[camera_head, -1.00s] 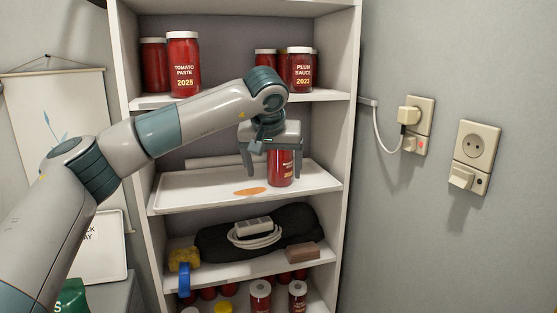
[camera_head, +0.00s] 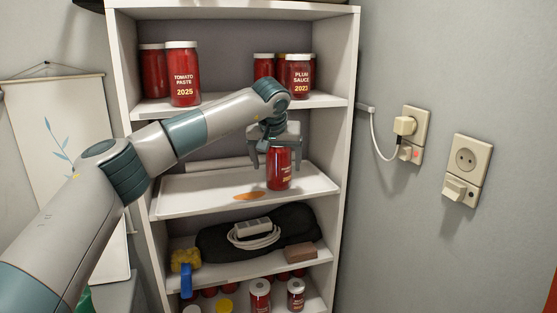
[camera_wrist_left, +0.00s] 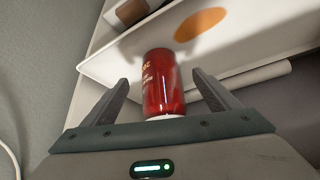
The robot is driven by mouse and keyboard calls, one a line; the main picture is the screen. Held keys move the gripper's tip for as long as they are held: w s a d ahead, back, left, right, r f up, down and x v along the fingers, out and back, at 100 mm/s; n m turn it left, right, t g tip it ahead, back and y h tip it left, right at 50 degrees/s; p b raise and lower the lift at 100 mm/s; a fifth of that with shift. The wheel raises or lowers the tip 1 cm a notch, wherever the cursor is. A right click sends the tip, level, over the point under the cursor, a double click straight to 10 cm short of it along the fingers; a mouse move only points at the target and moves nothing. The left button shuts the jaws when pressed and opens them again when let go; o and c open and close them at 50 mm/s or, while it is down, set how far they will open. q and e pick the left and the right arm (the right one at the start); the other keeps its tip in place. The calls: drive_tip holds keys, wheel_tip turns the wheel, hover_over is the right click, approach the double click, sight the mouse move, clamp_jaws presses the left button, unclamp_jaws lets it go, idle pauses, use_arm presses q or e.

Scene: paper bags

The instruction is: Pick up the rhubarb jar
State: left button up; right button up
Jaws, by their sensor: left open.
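A red jar (camera_head: 279,174) with a small label, too small to read, stands upright on the white middle shelf, to the right of an orange stain. My left gripper (camera_head: 276,163) is over it from above, with its fingers on either side of the jar's upper part. In the left wrist view the same jar (camera_wrist_left: 163,88) stands between the two open fingers (camera_wrist_left: 160,78), with a gap visible on each side. The jar's lid is mostly hidden by the gripper in the head view. My right gripper does not show.
The upper shelf holds a tomato paste jar (camera_head: 183,75), a plum sauce jar (camera_head: 298,75) and others. Below are a black bag with a white cable (camera_head: 253,233), a yellow sponge (camera_head: 185,258), a brown block (camera_head: 300,252) and more jars. The white tray (camera_head: 175,205) is clear at left.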

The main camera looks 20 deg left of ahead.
sight(277, 152)
use_arm(q)
drive_tip(key=shift+w, duration=0.1)
idle(0.3)
drive_tip(key=shift+w+a+r+p, duration=0.1)
drive_tip(key=shift+w+a+p, duration=0.05)
drive_tip(key=shift+w+p, duration=0.4)
drive_tip(key=shift+w+a+p, duration=0.2)
drive_tip(key=shift+w+p, duration=0.4)
drive_tip(key=shift+w, duration=0.3)
drive_tip(key=shift+p+x, duration=0.3)
drive_tip(key=shift+x, duration=0.75)
drive_tip(key=shift+w+f, duration=0.2)
drive_tip(key=shift+f, duration=0.3)
drive_tip(key=c, duration=1.9)
drive_tip(key=shift+r, duration=0.15)
drive_tip(key=shift+c, duration=0.5)
